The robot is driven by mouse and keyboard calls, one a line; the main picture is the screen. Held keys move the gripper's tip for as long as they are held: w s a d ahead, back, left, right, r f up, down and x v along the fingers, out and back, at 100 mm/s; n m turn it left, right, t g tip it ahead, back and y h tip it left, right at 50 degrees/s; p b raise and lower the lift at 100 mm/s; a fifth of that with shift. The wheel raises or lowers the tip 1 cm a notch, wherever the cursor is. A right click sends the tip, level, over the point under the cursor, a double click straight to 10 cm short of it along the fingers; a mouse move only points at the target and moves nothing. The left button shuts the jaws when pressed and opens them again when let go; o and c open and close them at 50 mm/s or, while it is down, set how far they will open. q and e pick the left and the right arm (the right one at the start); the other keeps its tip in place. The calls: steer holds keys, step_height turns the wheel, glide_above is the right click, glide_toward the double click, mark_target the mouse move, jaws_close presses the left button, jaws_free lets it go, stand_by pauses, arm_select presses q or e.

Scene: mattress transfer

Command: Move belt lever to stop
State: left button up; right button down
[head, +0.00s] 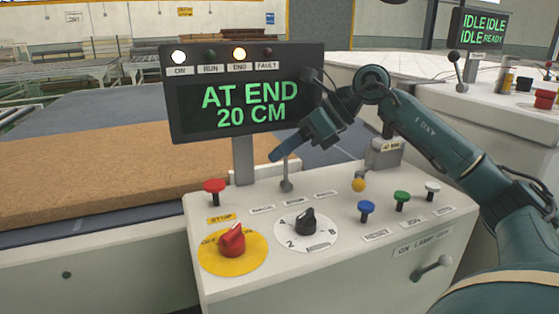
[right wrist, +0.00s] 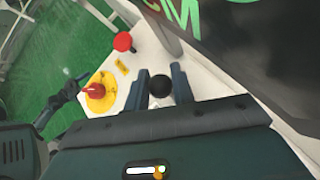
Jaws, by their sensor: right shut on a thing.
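The belt lever (head: 286,172) stands on the white control console, with its base behind the middle of three small labels that I cannot read surely. Its shaft looks close to upright. My right gripper (head: 284,147) comes in from the right and is at the lever's top, shut on it. In the right wrist view the lever's black ball knob (right wrist: 160,87) sits between the two fingers of the right gripper (right wrist: 160,83). In the head view the gripper hides the knob. My left gripper is not seen in the head view.
A display (head: 245,92) reads "AT END 20 CM", with the ON and END lamps lit. The console (head: 330,262) also bears a red button (head: 214,188), a red rotary switch (head: 232,240), a black dial (head: 306,221) and coloured buttons. A brown mattress (head: 90,165) lies on the belt behind.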

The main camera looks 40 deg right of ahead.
steer(key=shift+d, duration=0.15)
stand_by(0.3)
steer(key=c, duration=1.2)
jaws_free()
steer(key=v, duration=1.3)
steer(key=shift+p, duration=0.35)
steer(key=shift+s, duration=0.1)
